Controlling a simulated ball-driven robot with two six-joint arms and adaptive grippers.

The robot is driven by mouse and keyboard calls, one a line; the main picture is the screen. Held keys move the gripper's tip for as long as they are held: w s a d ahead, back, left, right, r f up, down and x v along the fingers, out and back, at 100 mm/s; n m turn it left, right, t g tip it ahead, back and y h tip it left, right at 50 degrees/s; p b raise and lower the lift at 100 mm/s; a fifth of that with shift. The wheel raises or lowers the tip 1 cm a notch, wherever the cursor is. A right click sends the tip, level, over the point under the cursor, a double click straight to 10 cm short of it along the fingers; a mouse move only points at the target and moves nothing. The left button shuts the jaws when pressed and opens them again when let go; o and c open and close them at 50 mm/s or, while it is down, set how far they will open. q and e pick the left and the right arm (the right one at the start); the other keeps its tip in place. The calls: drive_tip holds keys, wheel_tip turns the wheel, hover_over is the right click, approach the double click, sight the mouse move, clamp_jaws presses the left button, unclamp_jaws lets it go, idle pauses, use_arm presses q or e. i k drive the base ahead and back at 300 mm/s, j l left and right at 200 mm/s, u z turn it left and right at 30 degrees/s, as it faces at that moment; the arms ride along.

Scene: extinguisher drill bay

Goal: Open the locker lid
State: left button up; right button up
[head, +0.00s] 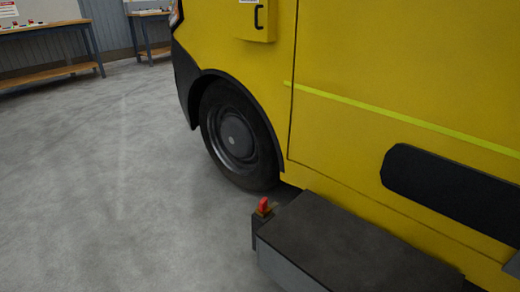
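A low box with a flat dark top (345,245) and a grey front side sits against the lower side of a yellow vehicle. The dark top lies flat on the box, and I cannot tell for certain whether it is the locker lid. A small yellow box with a black handle (259,17) is fixed to the vehicle higher up, cut off by the top edge of the head view. Neither of my grippers shows in the head view.
The yellow vehicle (345,60) fills the right side, with a black wheel (233,140) and a dark side panel (450,186). A red-topped piece (264,206) stands at the box's corner. Workbenches (45,80) stand at the back left. The grey floor (110,190) at left is clear.

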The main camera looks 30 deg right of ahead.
sight(342, 252)
drive_tip(key=l+z, duration=0.1)
drive_tip(key=z, duration=0.35)
drive_tip(key=l+z, duration=0.1)
drive_tip(key=z, duration=0.35)
drive_tip(key=l+z, duration=0.1)
drive_tip(key=z, duration=0.35)
